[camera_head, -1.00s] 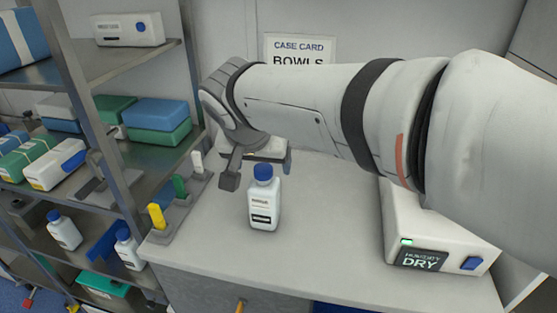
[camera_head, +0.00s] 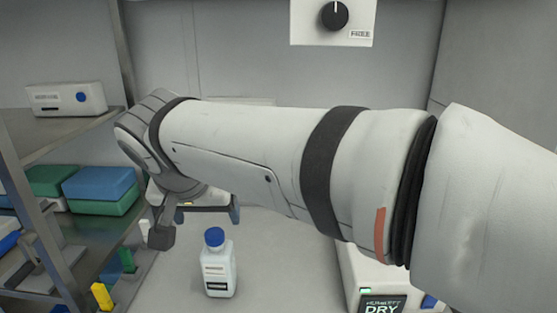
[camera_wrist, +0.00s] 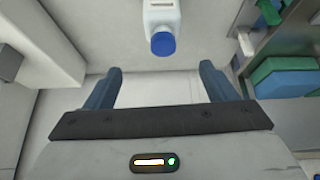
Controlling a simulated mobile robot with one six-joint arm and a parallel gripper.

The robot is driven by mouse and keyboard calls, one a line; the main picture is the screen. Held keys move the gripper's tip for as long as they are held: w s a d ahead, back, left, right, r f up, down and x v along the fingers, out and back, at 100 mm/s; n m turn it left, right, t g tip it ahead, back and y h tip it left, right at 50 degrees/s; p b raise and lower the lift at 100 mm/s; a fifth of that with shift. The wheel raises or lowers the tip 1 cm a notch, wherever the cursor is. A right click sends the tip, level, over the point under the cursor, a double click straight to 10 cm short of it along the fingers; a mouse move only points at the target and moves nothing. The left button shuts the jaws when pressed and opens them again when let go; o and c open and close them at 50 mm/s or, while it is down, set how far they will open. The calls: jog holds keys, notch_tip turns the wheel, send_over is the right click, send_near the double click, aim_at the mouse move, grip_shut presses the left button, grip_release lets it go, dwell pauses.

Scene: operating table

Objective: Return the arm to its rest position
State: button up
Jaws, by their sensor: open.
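My gripper (camera_head: 198,226) is above the counter, behind and a little above a white bottle with a blue cap (camera_head: 218,264) in the head view. In the wrist view my gripper (camera_wrist: 160,78) has its two blue fingers wide apart with nothing between them. The bottle (camera_wrist: 161,20) stands beyond the fingertips there, apart from them, its blue cap toward the camera. My arm stretches across the head view from the right and hides part of the wall behind it.
A metal shelf unit (camera_head: 70,135) with blue and green boxes (camera_head: 103,187) stands at left. Yellow (camera_head: 102,296) and green (camera_head: 126,261) upright pieces stand near the counter's left edge. A white device marked DRY (camera_head: 382,303) is at lower right. A dial panel (camera_head: 333,20) is on the wall.

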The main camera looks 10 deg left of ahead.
jog(key=w+d+f+g+p, duration=0.1)
jog(key=w+d+f+p, duration=0.15)
jog(key=d, duration=0.75)
jog(key=s+d+f+p, duration=0.1)
jog(key=s+d+f, duration=0.1)
jog(key=d, duration=0.6)
jog(key=s+d+f+m+g, duration=0.1)
jog(key=s+d+f, duration=0.2)
jog(key=d, duration=0.4)
jog(key=s+d+f+g+p, duration=0.1)
jog(key=d+f, duration=0.3)
jog(key=d, duration=0.4)
jog(key=shift+s+d+m+h+p, duration=0.3)
jog(key=shift+s+m+h+p, duration=0.1)
jog(key=shift+s, duration=0.35)
jog(key=shift+s+d+f, duration=0.15)
jog(key=shift+f, duration=0.15)
